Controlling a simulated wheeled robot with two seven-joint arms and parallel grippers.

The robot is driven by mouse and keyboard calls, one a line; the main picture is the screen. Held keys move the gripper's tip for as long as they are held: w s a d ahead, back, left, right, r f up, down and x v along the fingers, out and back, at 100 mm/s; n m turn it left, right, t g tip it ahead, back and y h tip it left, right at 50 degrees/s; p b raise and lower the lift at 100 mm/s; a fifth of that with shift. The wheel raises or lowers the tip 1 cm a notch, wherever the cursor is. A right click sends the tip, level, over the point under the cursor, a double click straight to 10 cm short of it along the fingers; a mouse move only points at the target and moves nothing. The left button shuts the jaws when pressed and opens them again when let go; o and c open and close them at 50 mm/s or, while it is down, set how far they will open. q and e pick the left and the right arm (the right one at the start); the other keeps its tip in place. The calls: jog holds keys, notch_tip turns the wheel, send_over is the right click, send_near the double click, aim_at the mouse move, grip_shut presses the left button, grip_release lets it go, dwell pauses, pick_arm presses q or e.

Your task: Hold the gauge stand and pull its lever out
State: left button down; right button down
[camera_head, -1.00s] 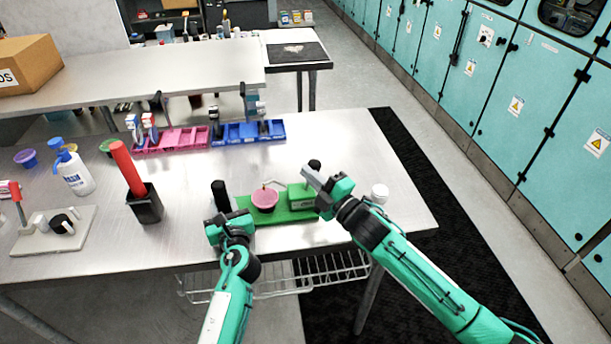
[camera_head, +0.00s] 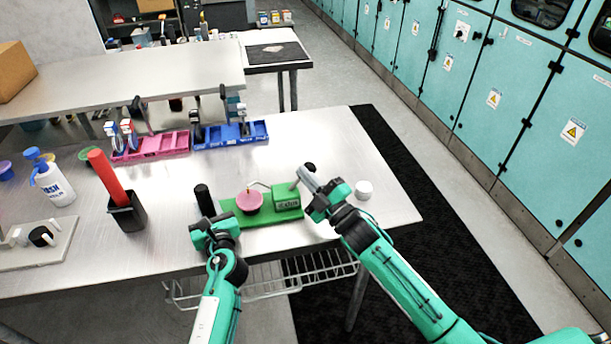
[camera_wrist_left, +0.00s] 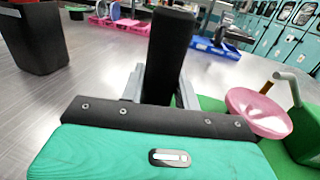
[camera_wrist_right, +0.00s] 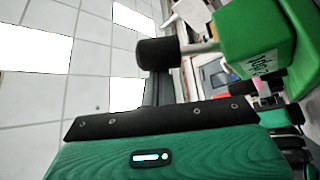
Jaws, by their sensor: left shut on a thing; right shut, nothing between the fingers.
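The gauge stand is a green base (camera_head: 262,216) with a pink round gauge (camera_head: 249,201), a green block (camera_head: 287,200) and an upright black handle (camera_head: 205,200). My left gripper (camera_head: 208,219) is shut on the black handle; the left wrist view shows the handle (camera_wrist_left: 171,55) between its fingers. The lever is a short rod with a black knob (camera_head: 309,168) at the block's right side. In the right wrist view the knob (camera_wrist_right: 158,53) stands out from the green block (camera_wrist_right: 250,40). My right gripper (camera_head: 304,176) is shut and empty, its fingertips close beside the knob; touching cannot be told.
A black holder (camera_head: 126,217) with a red stick stands left of the stand. A white round object (camera_head: 364,189) is right of my right gripper. Pink bins (camera_head: 150,147) and blue bins (camera_head: 230,135) line the back. The table's middle is clear.

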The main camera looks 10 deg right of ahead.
dwell(0.3)
jog(key=s+d+f, duration=0.1)
jog(key=s, duration=0.8)
jog(key=shift+s+d, duration=0.2)
pick_arm(q)
jog(key=c, duration=0.9)
grip_release()
jog(key=shift+c, duration=0.2)
jog(key=shift+r, duration=0.1)
